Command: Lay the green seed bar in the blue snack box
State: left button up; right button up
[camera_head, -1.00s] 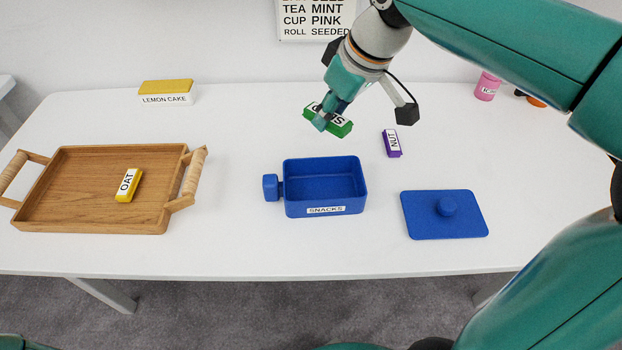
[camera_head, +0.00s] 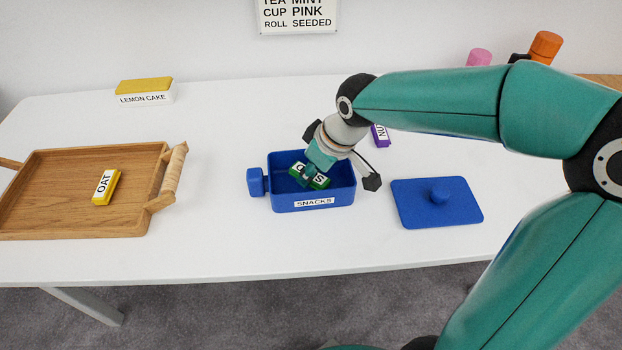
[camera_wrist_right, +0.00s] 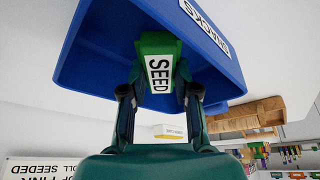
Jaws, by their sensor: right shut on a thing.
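The green seed bar (camera_head: 319,181) has a white label and sits within the walls of the open blue snack box (camera_head: 312,201), which is labelled SNACKS. My right gripper (camera_head: 308,173) reaches down into the box and is shut on the bar. In the right wrist view the seed bar (camera_wrist_right: 157,72) is between the fingers of my right gripper (camera_wrist_right: 157,90), with the blue box (camera_wrist_right: 95,60) around it. I cannot tell whether the bar touches the box floor. My left gripper is not in view.
The blue lid (camera_head: 437,207) with a knob lies right of the box. A purple NUT bar (camera_head: 380,135) is partly hidden behind my arm. A wooden tray (camera_head: 75,220) holding a yellow OAT bar (camera_head: 106,187) stands left. A lemon cake box (camera_head: 145,92) is at the back left.

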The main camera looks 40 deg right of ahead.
jog(key=shift+w+f, duration=0.1)
jog(key=shift+f, duration=0.85)
jog(key=shift+f, duration=0.15)
jog(key=o, duration=1)
jog(key=shift+o, duration=0.2)
jog(key=shift+r, duration=0.35)
jog(key=p+v, duration=0.2)
jog(key=v, duration=0.9)
jog(key=shift+r, duration=0.3)
